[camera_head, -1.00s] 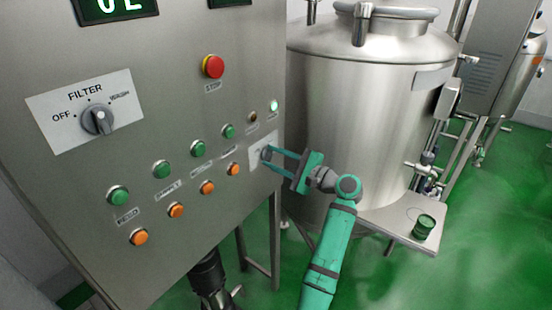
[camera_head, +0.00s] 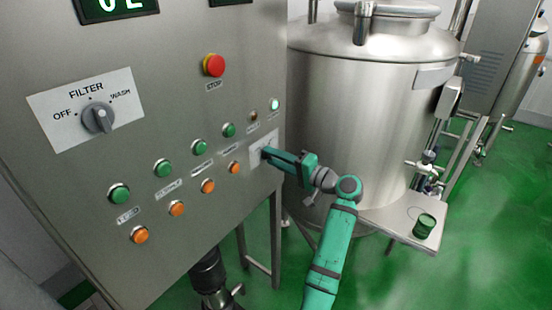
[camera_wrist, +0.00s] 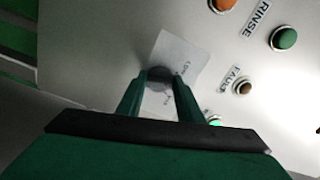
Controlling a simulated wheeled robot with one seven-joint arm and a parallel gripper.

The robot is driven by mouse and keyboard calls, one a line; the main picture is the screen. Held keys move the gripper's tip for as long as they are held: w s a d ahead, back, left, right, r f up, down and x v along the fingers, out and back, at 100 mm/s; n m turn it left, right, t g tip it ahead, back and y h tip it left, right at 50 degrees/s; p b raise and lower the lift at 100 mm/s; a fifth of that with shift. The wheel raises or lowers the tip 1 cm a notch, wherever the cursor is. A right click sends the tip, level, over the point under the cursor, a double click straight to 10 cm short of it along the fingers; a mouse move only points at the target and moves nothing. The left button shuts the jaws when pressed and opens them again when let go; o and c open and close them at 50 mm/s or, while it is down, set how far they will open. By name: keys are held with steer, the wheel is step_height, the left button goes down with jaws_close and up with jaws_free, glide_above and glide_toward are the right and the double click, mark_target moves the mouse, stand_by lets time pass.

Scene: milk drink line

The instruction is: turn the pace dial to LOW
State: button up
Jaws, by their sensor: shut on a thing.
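The pace dial (camera_wrist: 160,75) is a small grey knob on a white label plate (camera_wrist: 184,58), near the right edge of the steel panel. My gripper (camera_head: 267,153) reaches it from the right in the head view. In the wrist view my gripper (camera_wrist: 160,82) has one finger on each side of the knob and is shut on it. The plate's print is small and partly hidden, so I cannot tell which mark the dial points to. In the head view the fingers hide most of the dial.
The panel also carries a FILTER knob (camera_head: 98,118), a red stop button (camera_head: 214,65), and several green and orange buttons (camera_head: 208,186). A steel tank (camera_head: 350,120) stands close behind my gripper, with a small shelf (camera_head: 405,238) holding a green can (camera_head: 424,226).

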steer(key=n, duration=0.3)
steer(key=a+n, duration=0.1)
steer(key=n, duration=0.1)
steer(key=shift+f+n, duration=0.1)
steer(key=shift+n, duration=0.3)
stand_by(0.4)
steer(key=o, duration=1)
steer(key=shift+w, duration=0.1)
steer(key=shift+o, duration=0.2)
steer(key=shift+d, duration=0.2)
steer(key=shift+d, duration=0.2)
steer(key=v, duration=1)
steer(key=shift+s+d, duration=0.15)
steer(key=shift+s, duration=0.1)
